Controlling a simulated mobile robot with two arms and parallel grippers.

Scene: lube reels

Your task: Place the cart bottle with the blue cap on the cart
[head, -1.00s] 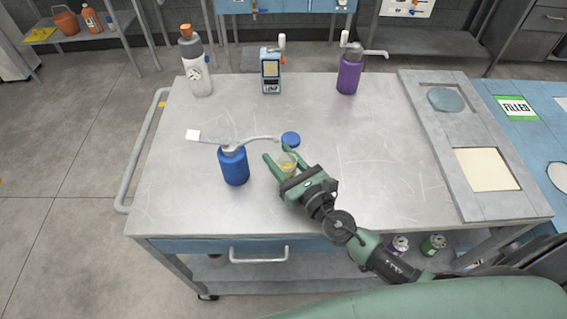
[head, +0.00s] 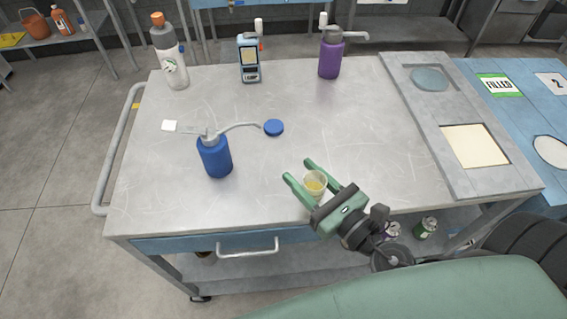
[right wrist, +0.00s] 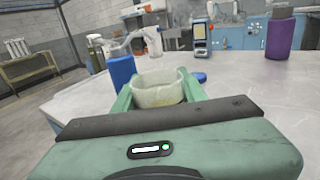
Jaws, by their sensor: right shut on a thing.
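My right gripper (head: 297,170) is shut on a small translucent open-topped bottle (head: 315,183) with yellow liquid inside. The bottle is upright between the fingers, over the front part of the cart top (head: 330,120); I cannot tell if its base touches. In the right wrist view the bottle (right wrist: 158,92) fills the space between the fingers. A round blue cap (head: 273,127) lies on the cart top, apart from the bottle, farther back and to the left. It also shows in the right wrist view (right wrist: 199,77). My left gripper is not in view.
A blue pump bottle (head: 215,158) stands left of the cap, its spout reaching toward it. A white bottle with orange cap (head: 172,65), a handheld device (head: 249,60) and a purple pump bottle (head: 330,58) stand at the back. A grey panel (head: 440,120) lies right.

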